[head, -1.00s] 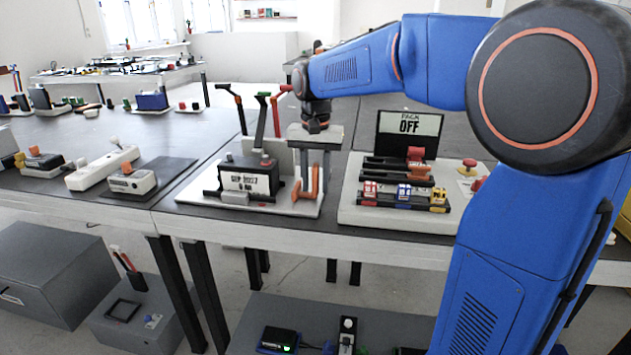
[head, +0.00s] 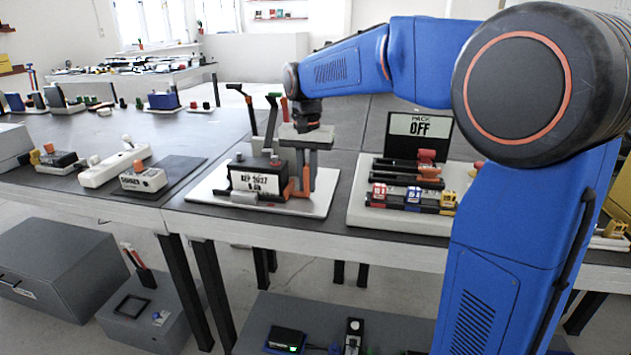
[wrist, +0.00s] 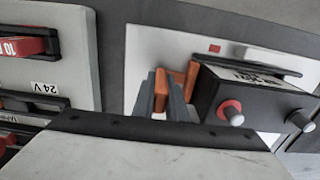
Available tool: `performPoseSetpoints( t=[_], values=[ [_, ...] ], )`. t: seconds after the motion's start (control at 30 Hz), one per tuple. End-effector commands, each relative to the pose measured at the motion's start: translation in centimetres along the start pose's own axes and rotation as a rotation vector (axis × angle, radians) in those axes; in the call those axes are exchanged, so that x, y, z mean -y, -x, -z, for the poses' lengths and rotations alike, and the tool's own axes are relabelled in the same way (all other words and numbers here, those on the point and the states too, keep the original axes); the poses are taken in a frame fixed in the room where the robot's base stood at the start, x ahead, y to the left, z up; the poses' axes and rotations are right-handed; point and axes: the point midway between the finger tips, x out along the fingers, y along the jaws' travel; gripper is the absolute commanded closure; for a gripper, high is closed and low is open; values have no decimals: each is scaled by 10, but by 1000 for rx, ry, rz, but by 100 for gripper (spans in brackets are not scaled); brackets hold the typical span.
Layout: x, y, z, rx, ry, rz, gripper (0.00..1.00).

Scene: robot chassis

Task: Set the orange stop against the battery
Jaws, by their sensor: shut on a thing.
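The battery (head: 240,172) is a dark box with a white date label, standing on a pale plate (head: 205,190). In the wrist view the battery (wrist: 255,98) shows a red-ringed terminal and a black one. The orange stop (head: 306,180) is at the battery's right end in the head view. My gripper (wrist: 163,98) is shut on the stop, whose orange part (wrist: 161,85) shows between the grey fingers. Another orange part (wrist: 191,78) lies right beside the battery's edge. Whether it touches is too small to tell.
Levers with black, green and red handles (head: 271,105) rise behind the battery. A white device (head: 143,180) lies on a dark mat to the left.

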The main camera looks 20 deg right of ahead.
Motion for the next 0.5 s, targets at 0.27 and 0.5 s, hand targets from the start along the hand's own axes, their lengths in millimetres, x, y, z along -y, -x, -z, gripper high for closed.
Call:
performPoseSetpoints(
  t=[0.27, 0.5],
  values=[
    [2, 1, 1, -4, 1, 7, 69],
    [2, 1, 0, -3, 1, 5, 69]
  ],
)
